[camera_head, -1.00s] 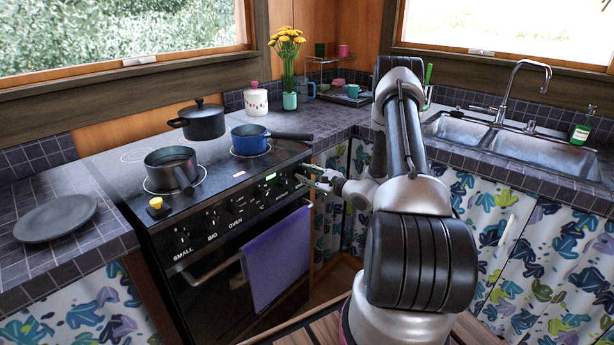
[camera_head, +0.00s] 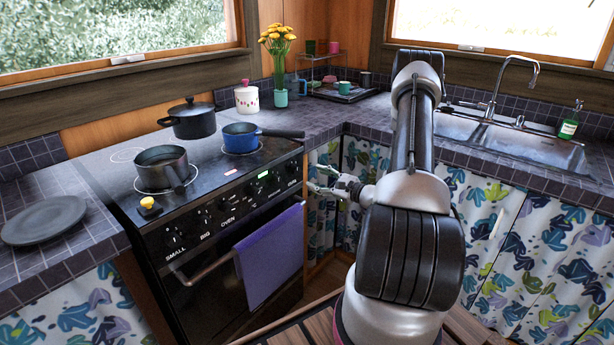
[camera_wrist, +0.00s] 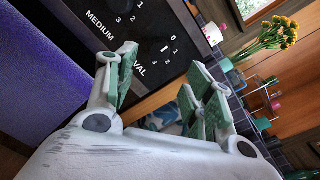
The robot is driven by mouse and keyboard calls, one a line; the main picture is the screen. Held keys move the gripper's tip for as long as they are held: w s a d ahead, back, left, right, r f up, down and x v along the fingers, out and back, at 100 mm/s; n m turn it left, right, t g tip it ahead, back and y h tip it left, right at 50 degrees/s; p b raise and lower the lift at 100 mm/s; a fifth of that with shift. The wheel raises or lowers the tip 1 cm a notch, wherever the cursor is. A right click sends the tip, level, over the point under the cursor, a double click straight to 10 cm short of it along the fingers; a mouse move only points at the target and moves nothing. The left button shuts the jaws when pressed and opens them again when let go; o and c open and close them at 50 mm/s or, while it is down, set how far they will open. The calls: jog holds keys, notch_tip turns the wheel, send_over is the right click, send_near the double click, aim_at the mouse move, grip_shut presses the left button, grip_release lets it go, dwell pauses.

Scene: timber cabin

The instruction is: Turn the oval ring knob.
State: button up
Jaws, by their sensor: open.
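The oval ring knob (camera_head: 291,168) is a dark knob at the right end of the stove's black control panel. In the wrist view, the knob (camera_wrist: 165,47) carries a white pointer line, with numbers around it and a partly covered "OVAL" label. My gripper (camera_head: 315,180) is open and empty, just off the stove's front right corner, with its fingers toward the panel. In the wrist view my gripper's fingers (camera_wrist: 160,70) are spread wide, and the knob shows beyond the gap between them. They appear apart from the knob.
Other knobs, such as the one marked small (camera_head: 173,241), line the panel. A purple towel (camera_head: 268,255) hangs on the oven handle below. Pots, including a blue pan (camera_head: 241,138), stand on the stove top. Patterned curtains (camera_head: 325,215) cover the cabinet right of the stove.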

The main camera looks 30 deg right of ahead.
jog(key=shift+v, duration=1.45)
jog(key=s+a+f+g+y, duration=0.2)
jog(key=s+a+f+g, duration=0.1)
jog(key=s+a, duration=0.15)
jog(key=s+a+r+n+g+y, duration=0.1)
jog(key=s+a+r+n+g, duration=0.25)
jog(key=s, duration=0.25)
jog(key=s+a+r+n+g, duration=0.2)
jog(key=s+n+g, duration=0.1)
jog(key=s+g, duration=0.15)
jog(key=s+a+r+n+g+y, duration=0.1)
jog(key=s+a+r+n+g, duration=0.2)
jog(key=s, duration=0.4)
jog(key=s+d+r+n+g+h, duration=0.2)
jog(key=s+r+n+h, duration=0.25)
jog(key=r, duration=0.25)
jog(key=s+d+r+n+g+h, duration=0.1)
jog(key=s+d+r+n+h, duration=0.15)
jog(key=r+n+h, duration=0.35)
jog(key=a+r+n+t, duration=0.4)
jog(key=a+r+t, duration=0.1)
jog(key=r, duration=0.5)
jog(key=shift+s+a+r+n, duration=0.3)
jog(key=shift+s+a+n, duration=0.1)
jog(key=shift+a, duration=0.05)
